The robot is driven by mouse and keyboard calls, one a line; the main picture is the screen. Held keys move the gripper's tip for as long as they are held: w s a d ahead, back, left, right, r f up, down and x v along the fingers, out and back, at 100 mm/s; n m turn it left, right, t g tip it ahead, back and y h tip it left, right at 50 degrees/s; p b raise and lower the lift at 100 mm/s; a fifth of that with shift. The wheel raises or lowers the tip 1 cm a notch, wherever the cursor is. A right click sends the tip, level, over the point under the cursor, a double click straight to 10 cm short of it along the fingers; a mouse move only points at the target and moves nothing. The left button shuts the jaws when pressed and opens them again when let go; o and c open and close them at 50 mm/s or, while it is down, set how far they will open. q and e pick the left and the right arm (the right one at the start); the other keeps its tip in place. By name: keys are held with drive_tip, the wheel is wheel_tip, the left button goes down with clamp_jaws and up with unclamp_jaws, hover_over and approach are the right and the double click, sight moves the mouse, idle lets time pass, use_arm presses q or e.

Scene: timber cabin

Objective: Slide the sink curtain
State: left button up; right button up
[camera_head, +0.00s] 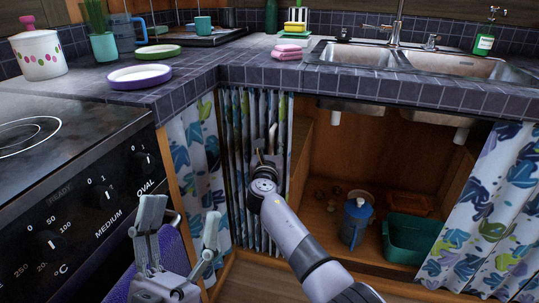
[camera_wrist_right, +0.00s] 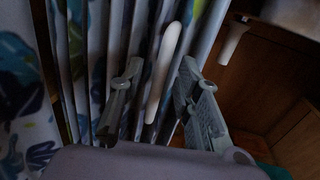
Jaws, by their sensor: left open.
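The leaf-patterned sink curtain (camera_head: 239,125) hangs bunched in narrow folds at the left side of the open sink cabinet. My right gripper (camera_head: 267,143) is at these folds. In the right wrist view, my right gripper (camera_wrist_right: 158,82) has its fingers apart, with a slim white upright piece (camera_wrist_right: 165,62) between them, in front of the curtain folds (camera_wrist_right: 100,50). I cannot tell whether the fingers touch it. Another patterned curtain (camera_head: 485,205) hangs at the right of the opening. My left gripper (camera_head: 182,222) is open and empty at the lower left, near the stove.
The open cabinet shows a blue jug (camera_head: 354,222) and a green bin (camera_head: 410,240). A stove (camera_head: 75,185) stands at the left. A further patterned curtain (camera_head: 203,165) hangs beside it. The tiled counter (camera_head: 250,75) and sink (camera_head: 365,53) are above.

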drive_tip(key=shift+s, duration=2.6)
